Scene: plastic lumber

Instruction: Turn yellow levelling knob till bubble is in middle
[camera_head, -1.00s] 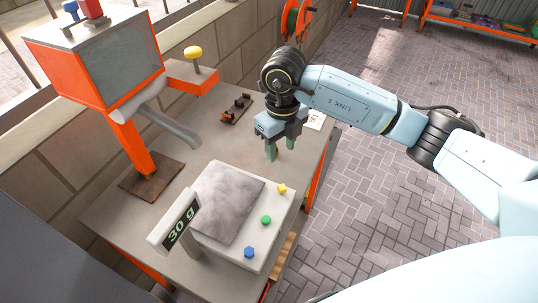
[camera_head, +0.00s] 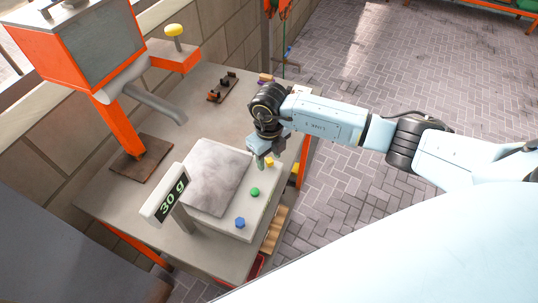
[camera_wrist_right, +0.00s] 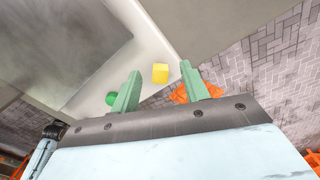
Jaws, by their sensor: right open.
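A pale scale (camera_head: 249,217) with a grey plate (camera_head: 212,175) stands on the bench, its display (camera_head: 172,196) reading 30 g. Along its right edge sit a yellow knob (camera_head: 270,162), a green knob (camera_head: 255,192) and a blue knob (camera_head: 240,223). My right gripper (camera_head: 264,163) is open at the scale's far right corner, by the yellow knob. In the right wrist view, the yellow knob (camera_wrist_right: 160,74) shows in the gap between the two green fingers; I cannot tell whether they reach around it. The bubble cannot be made out. My left gripper is out of view.
An orange-framed machine (camera_head: 120,120) with a curved grey spout and a yellow-topped button (camera_head: 174,31) stands at the left of the grey bench (camera_head: 210,120). A small rack (camera_head: 222,87) lies at the back. Brick paving is beyond.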

